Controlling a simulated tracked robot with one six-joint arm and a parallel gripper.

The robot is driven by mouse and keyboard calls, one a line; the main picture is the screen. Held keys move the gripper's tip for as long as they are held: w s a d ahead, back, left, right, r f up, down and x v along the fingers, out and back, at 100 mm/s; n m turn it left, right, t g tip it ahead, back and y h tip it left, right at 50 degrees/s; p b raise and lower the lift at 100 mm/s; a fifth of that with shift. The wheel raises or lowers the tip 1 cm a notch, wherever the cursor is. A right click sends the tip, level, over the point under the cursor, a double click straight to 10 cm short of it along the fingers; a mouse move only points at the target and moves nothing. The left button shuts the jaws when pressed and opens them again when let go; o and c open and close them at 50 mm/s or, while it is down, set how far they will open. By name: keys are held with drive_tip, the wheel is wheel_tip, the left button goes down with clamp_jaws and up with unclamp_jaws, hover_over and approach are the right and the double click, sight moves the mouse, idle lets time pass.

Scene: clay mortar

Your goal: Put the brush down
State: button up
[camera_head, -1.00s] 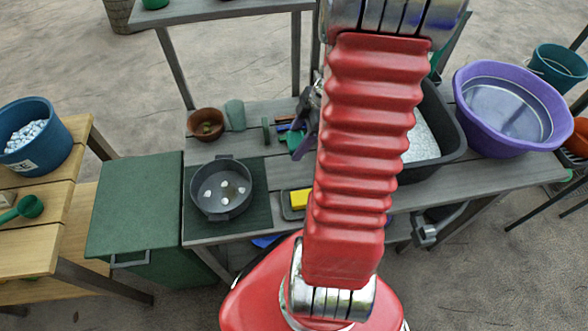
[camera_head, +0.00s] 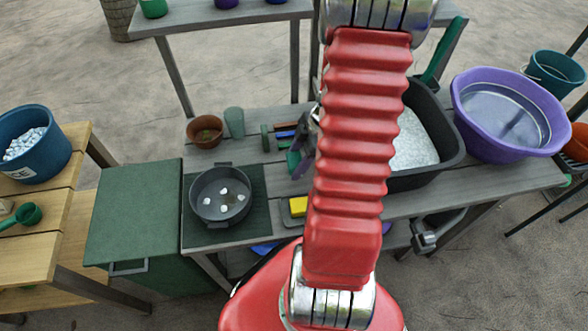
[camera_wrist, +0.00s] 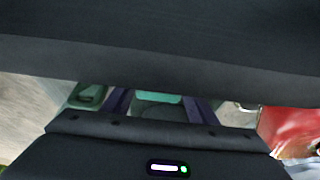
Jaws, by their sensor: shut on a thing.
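My gripper (camera_head: 302,162), with purple fingers, is partly hidden behind my red arm in the head view. It is low over the middle of the grey workbench (camera_head: 385,202), just right of a small rack. A green piece (camera_head: 293,160) shows at its fingertips and looks like part of the brush. In the wrist view the purple fingers stand either side of a teal-green piece (camera_wrist: 158,98). Most of the brush is hidden, and I cannot tell whether it touches the bench.
The small rack (camera_head: 265,138) holds coloured pieces. Left are a brown pot (camera_head: 205,142), a green cup (camera_head: 234,122) and a dark pan (camera_head: 200,210) with white pieces. A yellow block (camera_head: 298,206) lies in front. A black tub (camera_head: 452,150) and purple basin (camera_head: 545,148) stand right.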

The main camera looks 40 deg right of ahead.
drive_tip(key=shift+f, duration=1.85)
drive_tip(key=o, duration=1.1)
drive_tip(key=v, duration=1.2)
